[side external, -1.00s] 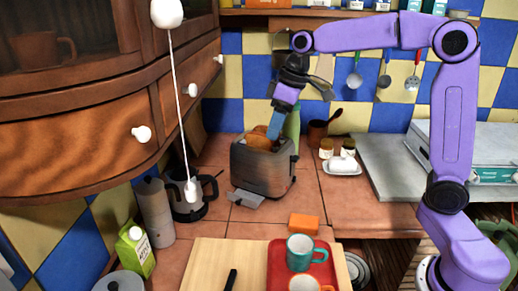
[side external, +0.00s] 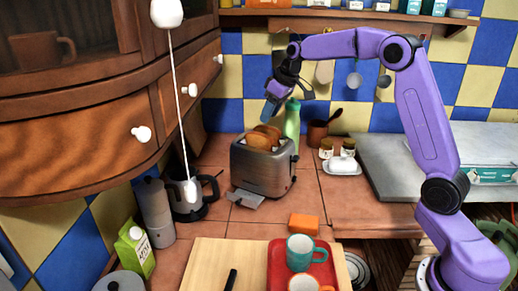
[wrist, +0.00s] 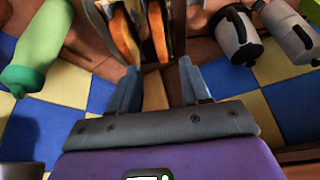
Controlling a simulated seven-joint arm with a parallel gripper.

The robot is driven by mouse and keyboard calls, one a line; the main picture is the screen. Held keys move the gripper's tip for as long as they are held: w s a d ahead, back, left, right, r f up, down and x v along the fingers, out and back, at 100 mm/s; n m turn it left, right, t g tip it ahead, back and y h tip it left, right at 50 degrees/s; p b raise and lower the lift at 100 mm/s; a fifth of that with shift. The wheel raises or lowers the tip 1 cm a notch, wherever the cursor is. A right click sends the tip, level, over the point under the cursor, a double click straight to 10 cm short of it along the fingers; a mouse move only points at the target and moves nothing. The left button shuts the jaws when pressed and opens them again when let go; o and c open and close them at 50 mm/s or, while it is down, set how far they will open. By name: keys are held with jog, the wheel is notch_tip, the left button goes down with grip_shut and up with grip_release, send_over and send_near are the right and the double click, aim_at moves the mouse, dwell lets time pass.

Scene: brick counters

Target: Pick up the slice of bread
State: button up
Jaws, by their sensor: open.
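Two slices of bread stand in the slots of a silver toaster (side external: 262,172), their tops poking out. One slice (side external: 258,140) is nearer the camera and the other (side external: 270,131) is behind it. The wrist view also shows both slices, one at left (wrist: 124,34) and one at right (wrist: 157,30). My gripper (side external: 270,109) is above the toaster, apart from the bread. In the wrist view its blue fingers (wrist: 158,88) are spread with nothing held between them. The lower parts of the slices are hidden inside the toaster.
A green bottle (side external: 292,122) stands right behind the toaster. A coffee pot (side external: 188,205) and a grey moka pot (side external: 155,212) stand to its left. A white butter dish (side external: 342,166) and jars are to its right. A wooden cabinet (side external: 90,130) overhangs the left side.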

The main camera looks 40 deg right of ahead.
aim_at(258, 133)
jog(key=x, duration=0.4)
jog(key=shift+w+x, duration=0.15)
jog(key=shift+x, duration=1.25)
jog(key=shift+w+x, duration=0.15)
jog(key=shift+x, duration=1.25)
jog(key=shift+a+r, duration=0.15)
jog(key=shift+a, duration=0.05)
grip_shut()
